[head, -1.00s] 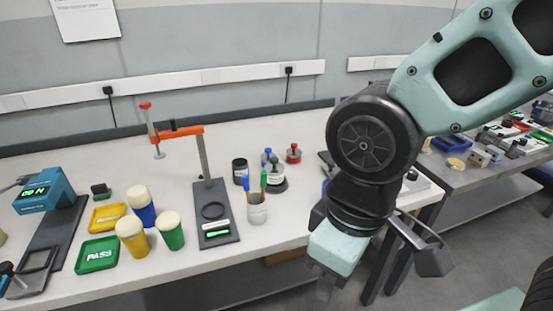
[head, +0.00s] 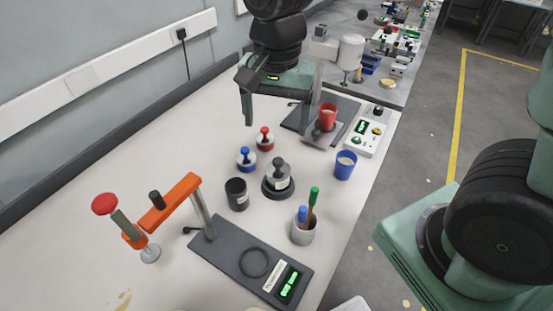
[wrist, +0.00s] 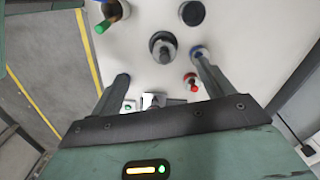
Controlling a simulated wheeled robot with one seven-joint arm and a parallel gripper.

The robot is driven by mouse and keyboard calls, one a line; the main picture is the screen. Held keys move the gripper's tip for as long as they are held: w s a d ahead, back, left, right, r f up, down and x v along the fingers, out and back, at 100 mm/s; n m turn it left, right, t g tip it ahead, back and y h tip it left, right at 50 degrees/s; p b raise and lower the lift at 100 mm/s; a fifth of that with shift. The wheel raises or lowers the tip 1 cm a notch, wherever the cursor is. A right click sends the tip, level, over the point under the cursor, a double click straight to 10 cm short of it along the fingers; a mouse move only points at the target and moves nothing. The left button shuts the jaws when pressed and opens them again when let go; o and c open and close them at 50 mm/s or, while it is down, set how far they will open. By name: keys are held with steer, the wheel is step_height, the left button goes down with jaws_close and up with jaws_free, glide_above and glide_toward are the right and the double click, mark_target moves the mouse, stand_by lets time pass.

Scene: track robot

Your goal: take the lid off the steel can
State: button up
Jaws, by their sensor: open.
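The steel can (head: 277,184) stands on a dark round base on the white bench. Its grey lid with an upright dark knob (head: 279,165) is on top. In the wrist view the lid's knob (wrist: 165,52) shows from above, ahead of and between my fingers. My gripper (head: 277,118) is open and empty, above the bench and farther back than the can. Its two fingers also show in the wrist view (wrist: 160,66), apart, with nothing between them.
Blue-knobbed (head: 246,158) and red-knobbed (head: 265,138) pieces stand close behind the can. A black cup (head: 237,194) is left of it; a pen cup (head: 303,232) is in front. A blue cup (head: 345,166) is right. An orange-armed stand (head: 170,205) is front left.

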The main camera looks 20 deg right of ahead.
mark_target(277, 161)
steer(key=w+f+m, duration=0.1)
steer(key=f, duration=0.3)
steer(key=w+d+f+m+p, duration=0.1)
steer(key=f, duration=0.2)
steer(key=w+d+f+m, duration=0.1)
steer(key=f, duration=0.3)
steer(key=shift+f, duration=0.35)
steer(key=shift+w+f+p, duration=0.15)
steer(key=shift+f+p, duration=0.75)
steer(key=shift+f, duration=1.7)
steer(key=c, duration=1.1)
